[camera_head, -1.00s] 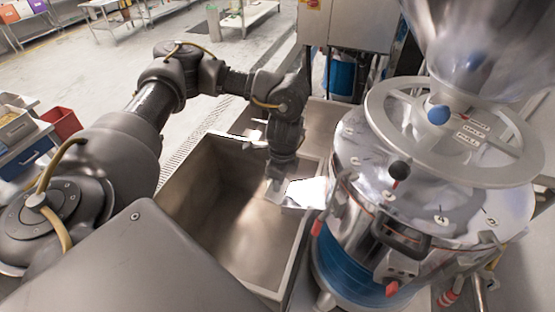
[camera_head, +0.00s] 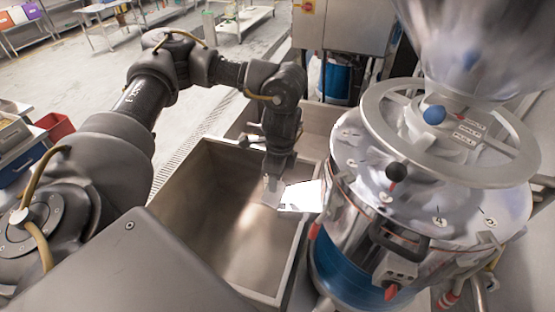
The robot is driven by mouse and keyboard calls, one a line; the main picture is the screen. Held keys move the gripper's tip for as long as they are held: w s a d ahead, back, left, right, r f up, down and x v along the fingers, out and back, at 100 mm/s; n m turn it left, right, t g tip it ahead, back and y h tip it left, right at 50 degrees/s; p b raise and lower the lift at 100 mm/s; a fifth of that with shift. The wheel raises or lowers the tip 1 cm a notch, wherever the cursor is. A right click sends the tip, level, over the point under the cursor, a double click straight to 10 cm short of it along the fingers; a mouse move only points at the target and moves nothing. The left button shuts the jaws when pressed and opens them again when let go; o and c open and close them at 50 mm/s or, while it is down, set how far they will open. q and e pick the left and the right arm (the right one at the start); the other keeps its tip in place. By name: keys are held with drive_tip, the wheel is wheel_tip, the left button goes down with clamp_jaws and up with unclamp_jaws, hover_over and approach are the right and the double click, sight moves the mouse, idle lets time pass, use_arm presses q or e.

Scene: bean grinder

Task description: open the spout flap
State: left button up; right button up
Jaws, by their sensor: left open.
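The bean grinder (camera_head: 400,240) stands at the right, a round steel and blue body with a clear hopper on top. A bright, shiny metal plate (camera_head: 301,196) juts from its left side over the sink; it looks like the spout or its flap, but I cannot tell which. My left gripper (camera_head: 272,190) points down just left of this plate, over the sink. It is open, with nothing seen between its fingers. I cannot tell whether it touches the plate. My right gripper is not in view.
A deep steel sink (camera_head: 165,205) lies below my left gripper, its basin empty. A steel cabinet (camera_head: 345,22) and a blue drum (camera_head: 338,78) stand behind. A grey handwheel (camera_head: 372,110) rings the grinder's top. Open floor lies at the back left.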

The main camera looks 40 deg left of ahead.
use_arm(q)
wheel_tip(320, 180, up, 8)
drive_tip(key=b, duration=0.1)
drive_tip(key=shift+d+f, duration=0.2)
drive_tip(key=shift+d, duration=0.1)
idle(0.4)
